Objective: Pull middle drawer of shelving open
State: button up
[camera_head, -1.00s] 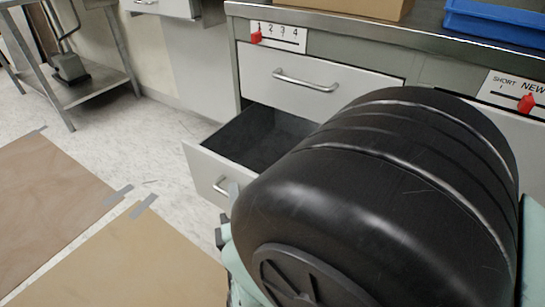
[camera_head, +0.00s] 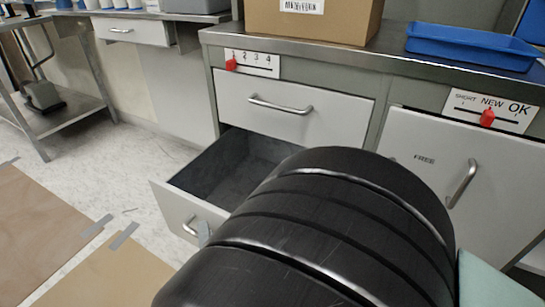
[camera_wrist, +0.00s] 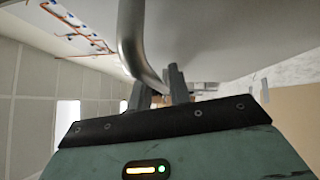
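The middle drawer (camera_head: 183,213) of the grey shelving is out, below a shut upper drawer (camera_head: 330,111). Its dark inside shows empty in the part I can see. My arm hides its right part. The drawer's metal handle (camera_head: 189,226) is on its white front. A grey fingertip of my gripper (camera_head: 204,233) shows at the handle's right side in the head view. In the wrist view the curved handle (camera_wrist: 133,40) runs down between the two close-set fingers of my gripper (camera_wrist: 160,88), which appear shut on it. The exact contact is partly hidden.
A cupboard door (camera_head: 430,160) with an upright handle is at the right. A cardboard box (camera_head: 310,22) and a blue tray (camera_head: 470,45) stand on the metal top. A metal cart (camera_head: 75,105) is at the left. Clear floor (camera_head: 135,165) lies left of the drawer.

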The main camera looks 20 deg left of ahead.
jog(key=p+v, duration=0.3)
jog(key=v, duration=0.9)
dwell(0.3)
